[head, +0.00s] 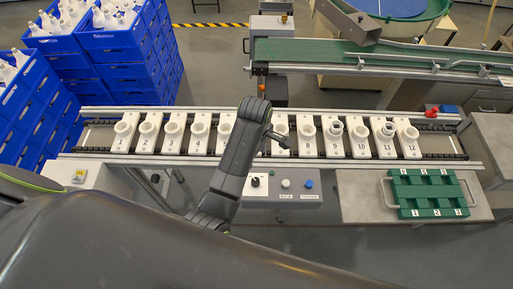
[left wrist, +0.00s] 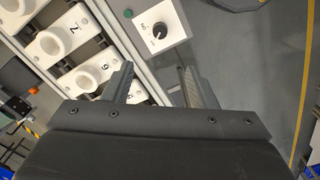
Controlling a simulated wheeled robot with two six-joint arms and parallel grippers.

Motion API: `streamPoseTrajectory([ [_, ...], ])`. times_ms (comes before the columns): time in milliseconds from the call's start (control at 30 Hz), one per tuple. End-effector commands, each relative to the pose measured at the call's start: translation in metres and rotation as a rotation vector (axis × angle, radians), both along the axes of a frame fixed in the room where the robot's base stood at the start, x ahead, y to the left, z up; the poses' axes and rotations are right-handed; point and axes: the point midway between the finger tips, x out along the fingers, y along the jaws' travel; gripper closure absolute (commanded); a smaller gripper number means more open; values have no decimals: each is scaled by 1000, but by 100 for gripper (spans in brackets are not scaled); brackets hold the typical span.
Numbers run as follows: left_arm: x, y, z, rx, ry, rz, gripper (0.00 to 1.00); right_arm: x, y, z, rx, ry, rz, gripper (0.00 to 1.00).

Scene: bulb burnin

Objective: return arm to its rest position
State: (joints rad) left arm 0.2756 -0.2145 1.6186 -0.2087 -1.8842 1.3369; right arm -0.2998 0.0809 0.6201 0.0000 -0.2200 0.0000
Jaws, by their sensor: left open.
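My left arm reaches up from the lower middle of the head view, and its left gripper (head: 281,143) hangs over the row of numbered white sockets. In the left wrist view the two fingers of the left gripper (left wrist: 158,84) stand apart with nothing between them, so it is open and empty. Below them are sockets such as number 7 (left wrist: 58,40) and the grey control box with a black knob (left wrist: 160,30). The arm hides some middle sockets in the head view. My right gripper does not show.
A rail of numbered sockets (head: 198,131) crosses the middle. A control panel (head: 285,186) stands in front, with a green tray (head: 428,192) on a table to the right. Blue crates (head: 120,50) with white bottles stand back left. A green conveyor (head: 330,52) runs behind.

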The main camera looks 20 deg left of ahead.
Motion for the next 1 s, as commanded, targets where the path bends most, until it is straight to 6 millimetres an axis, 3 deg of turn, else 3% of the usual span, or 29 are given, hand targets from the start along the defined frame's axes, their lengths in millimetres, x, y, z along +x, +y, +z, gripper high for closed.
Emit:
streamPoseTrajectory([
  [267, 0, 0, 0, 0, -1, -2, 48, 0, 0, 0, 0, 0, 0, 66],
  [433, -18, 23, -10, 5, -24, -72, 48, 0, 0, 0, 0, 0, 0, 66],
  [633, -79, 84, -22, 58, -100, -336, 48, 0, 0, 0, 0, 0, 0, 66],
  [800, -137, 128, -12, 145, -152, -622, 48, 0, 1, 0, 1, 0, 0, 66],
  [1000, -183, 152, 8, 230, -178, -883, 48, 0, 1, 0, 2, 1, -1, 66],
])
